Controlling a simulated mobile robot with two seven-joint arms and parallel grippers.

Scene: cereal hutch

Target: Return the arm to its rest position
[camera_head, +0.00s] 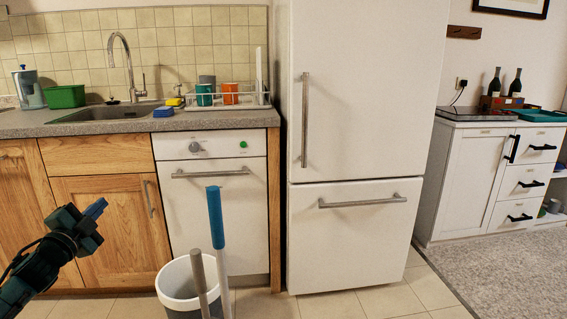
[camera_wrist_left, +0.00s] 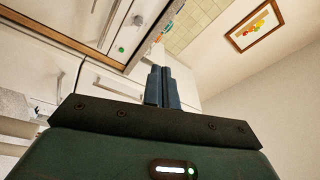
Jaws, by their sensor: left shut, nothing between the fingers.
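My left gripper (camera_head: 95,209) comes in from the lower left in the head view. It hangs in the air in front of the wooden sink cabinet (camera_head: 108,215), with its blue fingers pointing up and to the right. The fingers are together with nothing between them. In the left wrist view the two fingers of the left gripper (camera_wrist_left: 161,72) stand side by side, shut, with white cabinet fronts and a tiled wall beyond. My right gripper is in neither view.
Behind are the dishwasher (camera_head: 222,215) and counter (camera_head: 140,125). A fridge (camera_head: 360,95) stands centre right. Tiled floor (camera_head: 405,298) before it is clear.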

